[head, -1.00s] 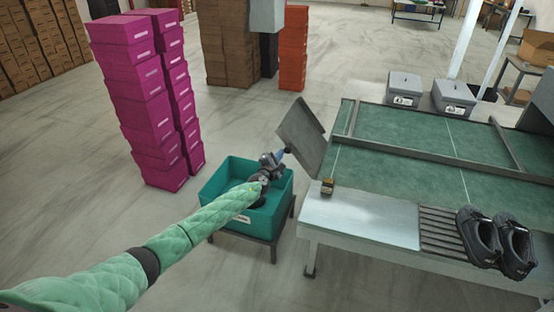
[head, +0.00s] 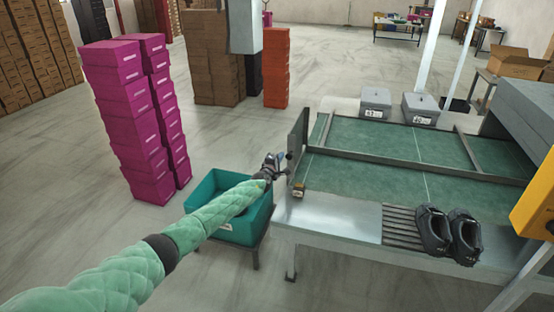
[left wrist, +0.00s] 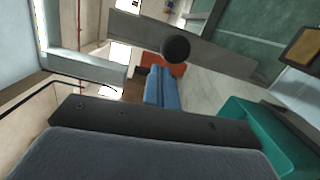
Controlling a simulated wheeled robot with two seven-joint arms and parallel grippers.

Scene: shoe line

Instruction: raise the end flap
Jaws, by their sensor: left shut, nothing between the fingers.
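The end flap (head: 298,140) is a grey metal panel at the left end of the green belt table. It stands about upright in the head view. In the left wrist view the flap (left wrist: 215,48) crosses the top as a grey band, with a round black knob (left wrist: 176,48) in front of it. My left gripper (head: 282,158) is shut and empty, at the flap's outer side, close to its lower part. Its blue fingers (left wrist: 160,90) show together in the left wrist view, pointing at the knob. I cannot tell if they touch. My right gripper is out of view.
A teal bin (head: 233,232) on a stand is below my left forearm. Magenta box stacks (head: 140,130) stand at left.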

